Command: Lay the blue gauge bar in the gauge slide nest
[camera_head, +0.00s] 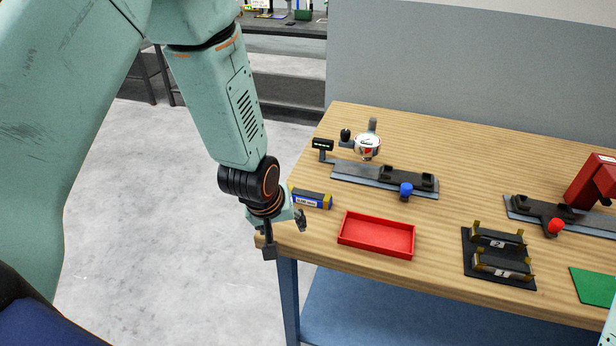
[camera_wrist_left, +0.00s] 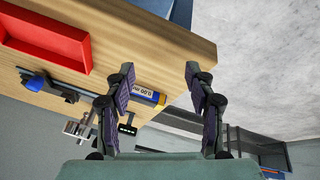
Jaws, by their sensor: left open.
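The blue gauge bar (camera_head: 311,198), with yellow ends and a white label, lies on the table near its left edge. In the left wrist view the bar (camera_wrist_left: 148,94) shows between the fingers, one finger partly covering it. My left gripper (camera_head: 285,236) is open and empty at the table's left corner, in front of the bar and apart from it. Its fingers (camera_wrist_left: 160,76) also show in the left wrist view. The gauge slide (camera_head: 352,176) lies behind the red tray, with a black nest (camera_head: 402,177), blue knob (camera_head: 405,190) and dial (camera_head: 368,146). My right gripper is not in view.
An empty red tray (camera_head: 375,251) sits near the front edge. A black rack (camera_head: 480,263) with two numbered holders stands right of it. A second slide (camera_head: 535,210) with a red knob, a red device (camera_head: 594,182) and a green mat (camera_head: 594,286) are farther right.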

